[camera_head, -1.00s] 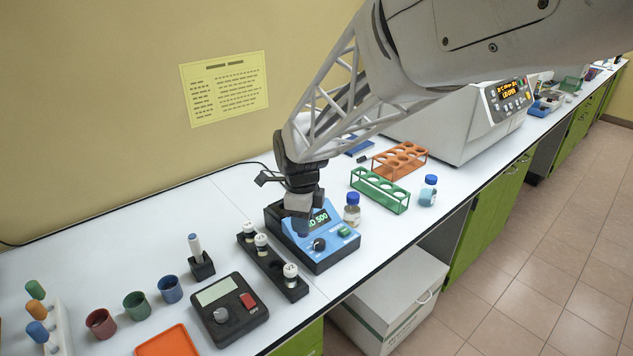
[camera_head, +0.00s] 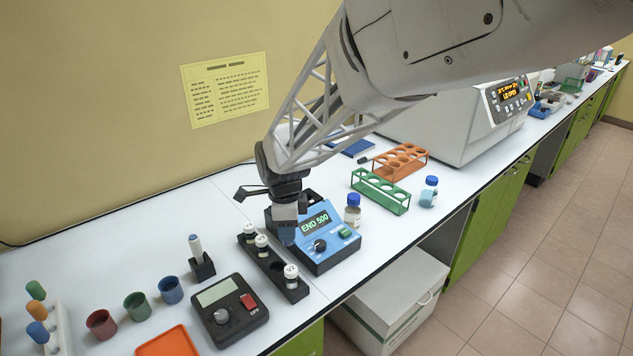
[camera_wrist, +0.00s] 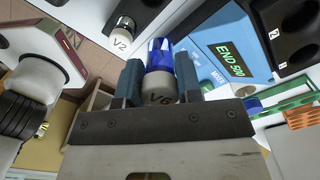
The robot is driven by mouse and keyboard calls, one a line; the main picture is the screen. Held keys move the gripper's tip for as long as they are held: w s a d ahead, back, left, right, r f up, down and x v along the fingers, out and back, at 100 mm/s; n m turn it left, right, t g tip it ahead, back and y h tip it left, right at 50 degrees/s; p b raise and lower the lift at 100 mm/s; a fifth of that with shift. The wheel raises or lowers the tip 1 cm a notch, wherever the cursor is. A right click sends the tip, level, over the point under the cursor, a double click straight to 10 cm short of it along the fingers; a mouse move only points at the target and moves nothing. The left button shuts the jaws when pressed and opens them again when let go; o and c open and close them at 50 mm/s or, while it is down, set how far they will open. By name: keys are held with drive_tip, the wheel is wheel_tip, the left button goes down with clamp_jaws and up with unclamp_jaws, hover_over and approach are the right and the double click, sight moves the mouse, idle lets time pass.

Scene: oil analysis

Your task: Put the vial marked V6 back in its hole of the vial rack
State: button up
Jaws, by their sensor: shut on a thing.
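My gripper (camera_wrist: 160,82) is shut on the vial marked V6 (camera_wrist: 161,86), whose pale lettered cap and blue glass body show between the fingers in the wrist view. In the head view, my gripper (camera_head: 286,232) is above the gap between the black vial rack (camera_head: 272,265) and the blue mixer; the vial is mostly hidden by the fingers there. The rack holds two white-capped vials close together at its far end and one at its near end (camera_head: 291,272). A vial marked V2 (camera_wrist: 122,40) shows in the rack in the wrist view. The rack's hole for V6 is not clearly visible.
The blue mixer (camera_head: 336,255) reads END 500 and stands right beside the rack. Green (camera_head: 380,194) and orange racks stand right.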

drive_tip(key=shift+s+a+f+n, duration=0.15)
drive_tip(key=shift+a+f+n, duration=0.1)
drive_tip(key=shift+a+n, duration=0.25)
drive_tip(key=shift+s+a+f+n, duration=0.15)
drive_tip(key=shift+a+f+n, duration=0.1)
drive_tip(key=shift+a+n, duration=0.25)
drive_tip(key=shift+s+a+f+n, duration=0.15)
drive_tip(key=shift+a+f+n, duration=0.1)
drive_tip(key=shift+a+n, duration=0.25)
drive_tip(key=shift+f, duration=0.15)
drive_tip(key=shift+f, duration=2.55)
drive_tip(key=shift+f, duration=1.25)
idle(0.5)
drive_tip(key=o, duration=1.4)
drive_tip(key=shift+r, duration=0.1)
drive_tip(key=shift+r, duration=3.4)
